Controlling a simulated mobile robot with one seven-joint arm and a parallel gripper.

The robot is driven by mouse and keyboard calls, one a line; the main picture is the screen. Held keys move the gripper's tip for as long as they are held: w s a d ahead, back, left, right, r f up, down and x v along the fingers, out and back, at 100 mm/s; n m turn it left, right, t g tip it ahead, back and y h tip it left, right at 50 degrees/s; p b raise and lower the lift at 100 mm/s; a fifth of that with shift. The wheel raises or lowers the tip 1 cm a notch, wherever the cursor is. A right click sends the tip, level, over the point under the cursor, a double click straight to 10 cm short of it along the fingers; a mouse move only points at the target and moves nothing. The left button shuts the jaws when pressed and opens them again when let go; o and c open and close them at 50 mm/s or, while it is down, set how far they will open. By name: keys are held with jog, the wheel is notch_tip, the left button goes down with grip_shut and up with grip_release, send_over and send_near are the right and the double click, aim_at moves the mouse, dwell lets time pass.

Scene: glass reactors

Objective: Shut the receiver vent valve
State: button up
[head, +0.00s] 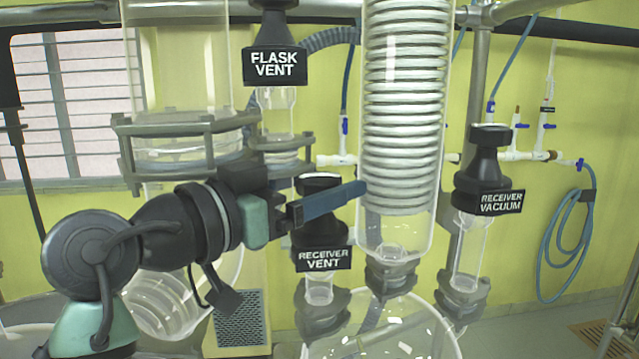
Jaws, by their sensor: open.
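The receiver vent valve (318,235) is a black knob with a white-lettered "RECEIVER VENT" label (323,259). It stands upright on a clear glass neck above the round glass receiver (385,335). My gripper (340,198) reaches in from the left at the height of the knob's top. Its blue-grey finger crosses in front of the upper knob and hides part of it. The jaws are open and hold nothing visible. The far finger is mostly hidden, so I cannot tell whether the knob lies between the fingers or whether they touch it.
The flask vent valve (275,55) hangs above my gripper. A coiled glass condenser (403,110) stands close to the right of the fingertips. The receiver vacuum valve (488,180) is further right. A glass vessel with a metal clamp ring (180,140) stands behind my arm.

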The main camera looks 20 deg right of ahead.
aim_at(303, 190)
jog(key=shift+b+v, duration=0.65)
jog(key=shift+v, duration=3.4)
